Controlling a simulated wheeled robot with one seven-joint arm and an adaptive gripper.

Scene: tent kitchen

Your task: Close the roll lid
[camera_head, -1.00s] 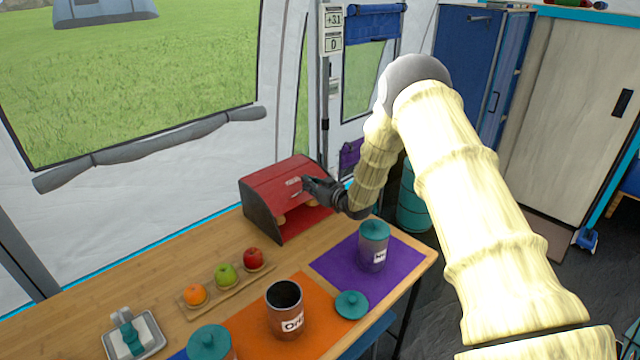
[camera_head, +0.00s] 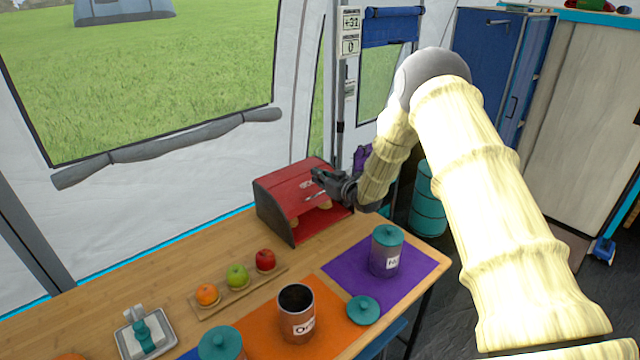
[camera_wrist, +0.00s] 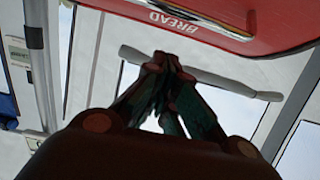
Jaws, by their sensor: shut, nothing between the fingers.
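The red bread box (camera_head: 285,182) with dark side panels stands at the back right of the table. Its roll lid is partly open; the front opening shows a red floor and tan items inside, partly hidden. My gripper (camera_head: 316,175) is at the upper front of the box, close to the lid; whether it touches is unclear. In the wrist view the gripper (camera_wrist: 168,62) is shut with its fingertips together and nothing between them. The red lid (camera_wrist: 240,22) with the word BREAD fills the top of that view, apart from the fingertips in the picture.
A board with an orange, a green apple and a red apple (camera_head: 265,260) lies in front of the box. A lidded canister (camera_head: 386,258) stands on the purple mat (camera_head: 425,268). An open canister (camera_head: 296,318) and a loose teal lid (camera_head: 363,310) are nearer.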

